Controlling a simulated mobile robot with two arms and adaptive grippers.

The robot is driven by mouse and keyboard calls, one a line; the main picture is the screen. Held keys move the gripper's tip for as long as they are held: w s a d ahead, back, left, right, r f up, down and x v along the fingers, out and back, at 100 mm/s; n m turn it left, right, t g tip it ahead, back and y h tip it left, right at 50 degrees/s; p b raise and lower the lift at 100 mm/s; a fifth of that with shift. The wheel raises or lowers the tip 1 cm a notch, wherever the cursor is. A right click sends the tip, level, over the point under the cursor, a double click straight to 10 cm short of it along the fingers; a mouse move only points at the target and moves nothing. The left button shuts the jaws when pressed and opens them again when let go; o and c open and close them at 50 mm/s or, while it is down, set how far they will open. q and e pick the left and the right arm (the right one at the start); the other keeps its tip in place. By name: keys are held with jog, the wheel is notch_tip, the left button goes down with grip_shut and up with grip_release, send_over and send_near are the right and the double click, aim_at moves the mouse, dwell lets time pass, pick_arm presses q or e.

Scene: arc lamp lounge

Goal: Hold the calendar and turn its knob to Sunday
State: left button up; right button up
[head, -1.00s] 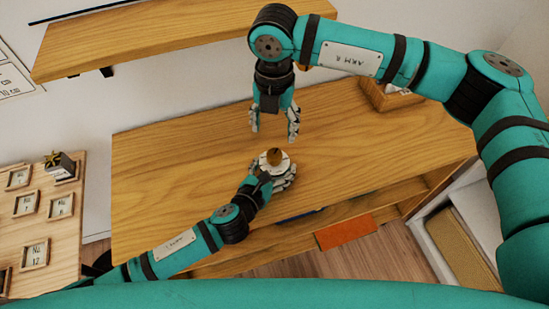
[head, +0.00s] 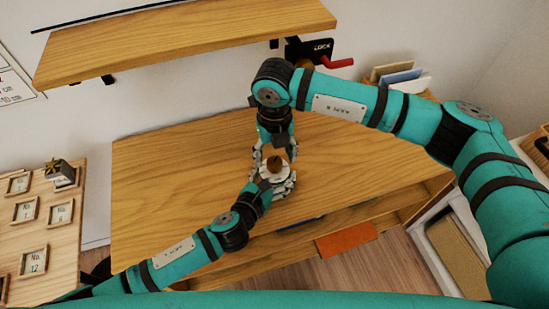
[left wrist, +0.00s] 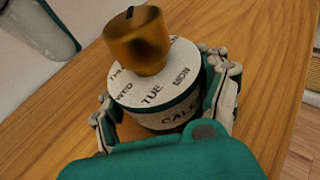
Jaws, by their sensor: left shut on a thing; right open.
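The calendar (left wrist: 165,112) is a round white drum with a teal band and day names on top. TUE faces my left wrist camera, with MON to its right and WED and THU to its left; Sunday cannot be seen. Its brass knob (left wrist: 138,42) stands up from the middle, with a dark mark on its top. My left gripper (head: 277,183) is shut on the calendar, fingers on both sides, at the table's front. My right gripper (head: 275,160) is open, pointing down, its fingers either side of the knob (head: 274,166). I cannot tell whether they touch it.
The wooden table (head: 180,175) is mostly clear. A wooden shelf (head: 180,40) hangs above it. A red lock lever (head: 338,63) is on the wall. A board with small framed numbers (head: 50,240) stands left. An orange panel (head: 346,240) is below the front edge.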

jog(key=shift+f, duration=1.35)
jog(key=c, duration=1.2)
jog(key=shift+o, duration=0.2)
jog(key=shift+m, duration=0.4)
jog(key=m, duration=0.3)
jog(key=shift+m, duration=2.5)
jog(key=shift+r, duration=0.1)
